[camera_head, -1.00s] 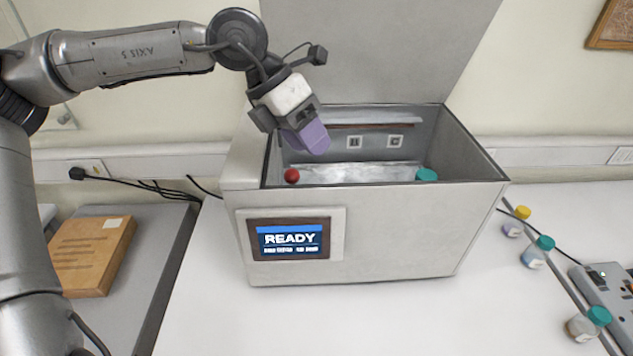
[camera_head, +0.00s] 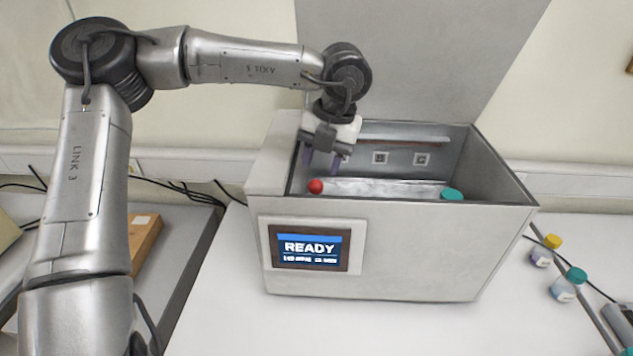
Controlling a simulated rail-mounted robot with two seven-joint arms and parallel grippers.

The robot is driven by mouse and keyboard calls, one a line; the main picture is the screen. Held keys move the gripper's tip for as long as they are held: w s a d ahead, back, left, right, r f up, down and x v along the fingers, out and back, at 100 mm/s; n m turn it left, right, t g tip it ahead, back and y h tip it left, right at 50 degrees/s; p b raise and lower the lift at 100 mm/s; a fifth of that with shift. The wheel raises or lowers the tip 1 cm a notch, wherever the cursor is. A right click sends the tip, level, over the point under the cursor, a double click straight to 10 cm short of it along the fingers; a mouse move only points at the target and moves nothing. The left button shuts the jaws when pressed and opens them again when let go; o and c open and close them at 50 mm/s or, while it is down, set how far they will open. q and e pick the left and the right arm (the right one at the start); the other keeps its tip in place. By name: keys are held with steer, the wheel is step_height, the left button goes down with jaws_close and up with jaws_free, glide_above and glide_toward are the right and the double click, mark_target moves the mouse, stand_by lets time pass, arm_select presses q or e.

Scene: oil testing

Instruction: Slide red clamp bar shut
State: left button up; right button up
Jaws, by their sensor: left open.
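The grey testing machine (camera_head: 400,255) stands on the white table with its lid (camera_head: 415,60) raised. A red ball-shaped knob (camera_head: 316,186) shows inside at the front left. A thin reddish bar (camera_head: 400,141) runs along the inner back wall; I cannot tell whether it joins the knob. A teal cap (camera_head: 452,194) shows inside at the right. My left gripper (camera_head: 322,172) is open, its purple fingers pointing down into the left part of the machine, close behind the knob. Nothing shows between the fingers. My right gripper is not in view.
The machine's screen (camera_head: 309,248) reads READY. Bottles with a yellow cap (camera_head: 553,241) and a teal cap (camera_head: 576,274) stand on the table at the right. A brown box (camera_head: 146,243) lies at the left, partly behind my arm. The machine's walls surround the gripper's fingers.

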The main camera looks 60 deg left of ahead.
mark_target(317, 180)
arm_select(q)
steer(key=shift+s+a+f+p, duration=0.15)
steer(key=shift+f+p, duration=0.05)
steer(key=shift+f, duration=0.9)
steer(key=shift+s+a+f+p, duration=0.1)
steer(key=shift+s+f+p, duration=0.1)
steer(key=shift+f, duration=0.85)
steer(key=shift+s+a+f+p, duration=0.1)
steer(key=shift+a+f+p, duration=0.1)
steer(key=shift+f, duration=0.9)
jaws_close()
